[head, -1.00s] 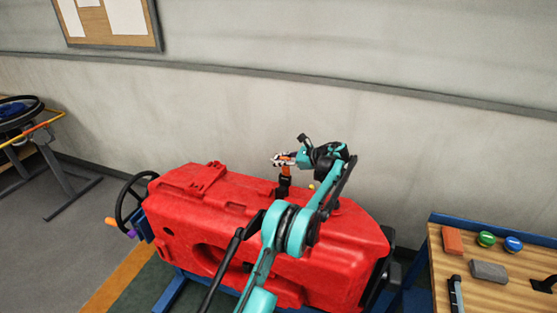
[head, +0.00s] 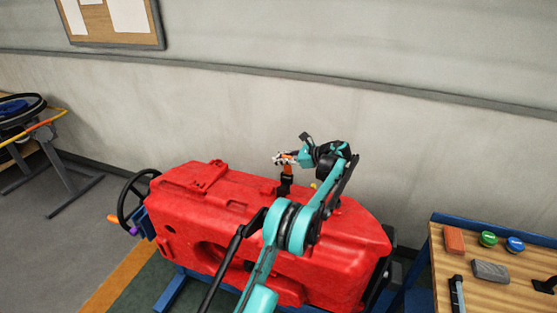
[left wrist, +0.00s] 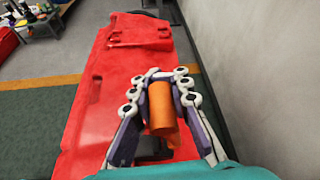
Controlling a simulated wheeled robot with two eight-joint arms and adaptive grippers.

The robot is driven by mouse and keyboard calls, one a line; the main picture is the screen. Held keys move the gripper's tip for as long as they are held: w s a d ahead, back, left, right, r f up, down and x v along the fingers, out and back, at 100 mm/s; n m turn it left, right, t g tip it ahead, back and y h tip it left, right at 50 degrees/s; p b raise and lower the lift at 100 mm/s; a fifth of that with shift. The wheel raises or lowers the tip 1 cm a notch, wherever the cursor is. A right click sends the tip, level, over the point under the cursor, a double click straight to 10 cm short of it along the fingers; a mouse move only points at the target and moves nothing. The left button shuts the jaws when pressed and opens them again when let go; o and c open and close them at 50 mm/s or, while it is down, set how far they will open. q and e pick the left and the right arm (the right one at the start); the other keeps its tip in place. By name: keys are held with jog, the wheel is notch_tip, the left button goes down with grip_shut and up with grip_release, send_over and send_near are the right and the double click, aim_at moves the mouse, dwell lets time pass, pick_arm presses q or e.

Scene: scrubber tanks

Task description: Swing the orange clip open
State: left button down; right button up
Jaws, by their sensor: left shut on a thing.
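The orange clip (left wrist: 161,108) stands above the top of the red tank (head: 280,232), on a black mount (head: 285,186). In the head view only a small part of the clip (head: 287,168) shows below the fingers. My left gripper (head: 284,158) reaches in above the tank, and its fingers are shut on the clip. In the left wrist view the fingers of my left gripper (left wrist: 164,82) lie on both sides of the clip's upper part. The clip's lower end is partly hidden there. My right gripper is not in view.
A black handwheel (head: 135,198) stands at the tank's left end. A wooden bench (head: 470,262) at the right holds a brick-red block, a grey block and green and blue round pieces. The grey wall rises close behind the tank.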

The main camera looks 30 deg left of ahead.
pick_arm(q)
jog(key=shift+d+f, duration=0.1)
jog(key=c, duration=1.4)
grip_release()
jog(key=shift+w, duration=0.1)
jog(key=v, duration=1.2)
